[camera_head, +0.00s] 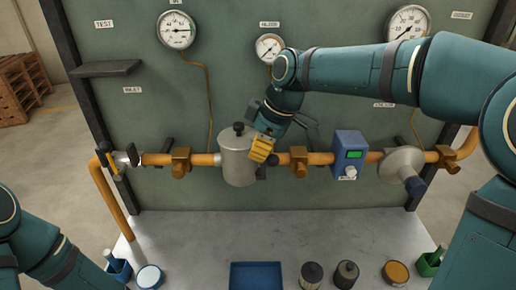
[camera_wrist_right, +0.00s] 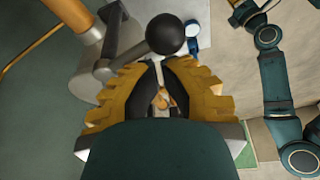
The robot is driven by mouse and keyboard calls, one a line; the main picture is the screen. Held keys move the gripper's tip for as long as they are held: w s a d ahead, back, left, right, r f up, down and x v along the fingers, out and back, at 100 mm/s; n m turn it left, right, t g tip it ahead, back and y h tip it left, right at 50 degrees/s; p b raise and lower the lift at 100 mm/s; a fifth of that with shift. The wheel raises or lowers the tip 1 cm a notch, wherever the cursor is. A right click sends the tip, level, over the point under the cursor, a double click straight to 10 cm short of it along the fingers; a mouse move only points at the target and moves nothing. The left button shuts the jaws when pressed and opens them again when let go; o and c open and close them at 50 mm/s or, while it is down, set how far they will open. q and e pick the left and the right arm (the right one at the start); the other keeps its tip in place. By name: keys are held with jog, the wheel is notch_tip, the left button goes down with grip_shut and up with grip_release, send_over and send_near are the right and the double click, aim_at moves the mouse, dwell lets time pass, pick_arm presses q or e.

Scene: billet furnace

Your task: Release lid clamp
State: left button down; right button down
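The grey cylindrical canister (camera_head: 238,160) sits on the orange pipe, with a black knob (camera_head: 239,128) on its lid. A clamp lever with a black ball (camera_wrist_right: 167,34) at its end stands out beside the canister in the right wrist view; a dark ball (camera_head: 273,160) shows at the canister's right in the head view. My right gripper (camera_head: 262,148) has yellow fingers at the canister's right side. In its wrist view the fingers (camera_wrist_right: 160,75) have a gap between them, with the ball just beyond the tips. Contact with it cannot be told. My left gripper is outside the head view.
The pipe (camera_head: 206,159) runs across the green panel, with a blue meter box (camera_head: 350,155) and a grey disc-shaped fitting (camera_head: 402,165) to the right. A blue tray (camera_head: 256,264), jars and small cups stand along the bench's front. The bench middle (camera_head: 200,232) is clear.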

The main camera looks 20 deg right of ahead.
aim_at(271, 154)
jog(key=shift+s+d+n, duration=0.15)
jog(key=shift+d+n, duration=0.2)
jog(key=shift+n, duration=0.45)
jog(key=d+n+g+p, duration=0.1)
jog(key=n, duration=0.1)
jog(key=shift+s+d+n, duration=0.15)
jog(key=shift+n, duration=0.15)
jog(key=d+n+g+p, duration=0.1)
jog(key=n, duration=0.1)
jog(key=shift+d+r+n+p, duration=0.1)
jog(key=shift+n+p, duration=0.25)
jog(key=shift+n, duration=0.05)
jog(key=d+n+p, duration=0.1)
jog(key=n, duration=0.1)
jog(key=d+n+g+p, duration=0.1)
jog(key=n, duration=0.1)
jog(key=w+d+n+g+p, duration=0.1)
jog(key=n+p, duration=0.1)
jog(key=shift+w, duration=0.1)
